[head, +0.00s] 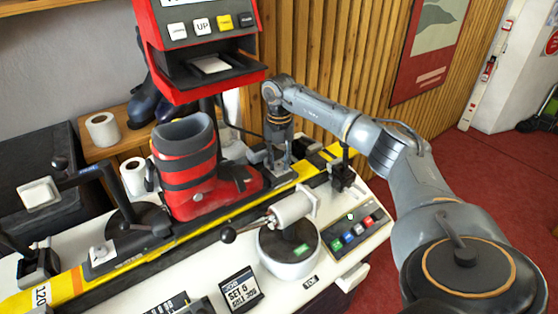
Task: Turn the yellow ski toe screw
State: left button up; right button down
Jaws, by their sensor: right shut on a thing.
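The yellow ski (306,166) lies diagonally along the bench, its black and yellow top running from the lower left to the upper right. A red and grey ski boot (188,170) stands upright on it, toe to the right. My right gripper (278,168) points down over the toe binding, just past the boot's toe. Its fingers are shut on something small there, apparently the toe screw. The fingers and binding hide the screw itself. My left gripper is out of view.
A red machine (212,82) hangs over the boot.

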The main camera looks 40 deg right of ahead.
jog(key=n, duration=0.5)
jog(key=shift+d+r+n+p, duration=0.1)
jog(key=shift+n+p, duration=0.2)
jog(key=shift+n, duration=0.1)
jog(key=n, duration=1.1)
jog(key=shift+n, duration=0.4)
jog(key=n, duration=0.5)
jog(key=shift+d+n, duration=0.1)
jog(key=shift+n, duration=0.2)
jog(key=shift+w, duration=0.1)
jog(key=c, duration=1.1)
grip_release()
